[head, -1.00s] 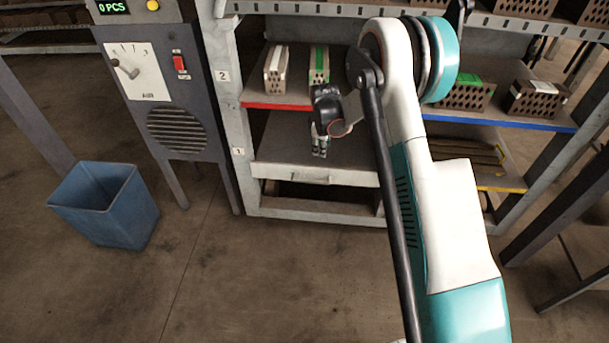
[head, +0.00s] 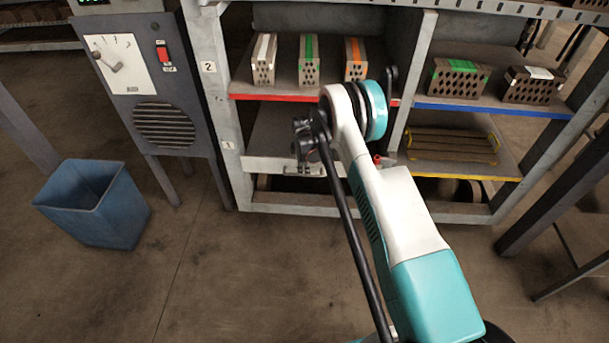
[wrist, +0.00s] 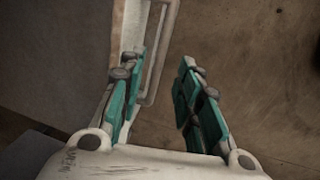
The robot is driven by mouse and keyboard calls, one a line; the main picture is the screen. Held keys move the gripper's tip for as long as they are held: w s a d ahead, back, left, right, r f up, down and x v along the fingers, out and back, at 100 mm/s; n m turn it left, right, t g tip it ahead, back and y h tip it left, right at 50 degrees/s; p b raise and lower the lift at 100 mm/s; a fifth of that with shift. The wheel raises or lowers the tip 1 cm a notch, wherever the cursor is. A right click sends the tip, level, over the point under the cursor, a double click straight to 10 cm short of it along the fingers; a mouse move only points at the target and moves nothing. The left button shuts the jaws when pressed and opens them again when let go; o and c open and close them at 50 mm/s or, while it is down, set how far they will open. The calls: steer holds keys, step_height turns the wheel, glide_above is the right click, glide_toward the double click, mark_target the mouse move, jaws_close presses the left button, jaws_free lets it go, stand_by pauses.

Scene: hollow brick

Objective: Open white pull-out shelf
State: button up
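The white pull-out shelf (head: 278,133) is at the level marked 1, under the red-edged shelf. Its pale front (head: 262,164) looks close to flush with the rack. My gripper (head: 306,168) is at this front, partly hidden by its own wrist and arm. In the wrist view my gripper (wrist: 162,65) is open, with teal fingers apart. The shelf's bar handle (wrist: 157,48) shows between the two fingertips, beside the white front (wrist: 129,35). I cannot tell whether the fingers touch the handle; nothing is clamped.
Bricks stand on the red-edged shelf (head: 270,97) and the blue-edged shelf (head: 490,109). A yellow-edged shelf (head: 458,175) is to the right. A grey control cabinet (head: 150,85) and blue bin (head: 95,205) stand left. The floor in front is clear.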

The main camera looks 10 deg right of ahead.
steer(key=f, duration=0.2)
steer(key=w+f+b, duration=0.1)
steer(key=f, duration=0.2)
steer(key=shift+d, duration=0.15)
jaws_close()
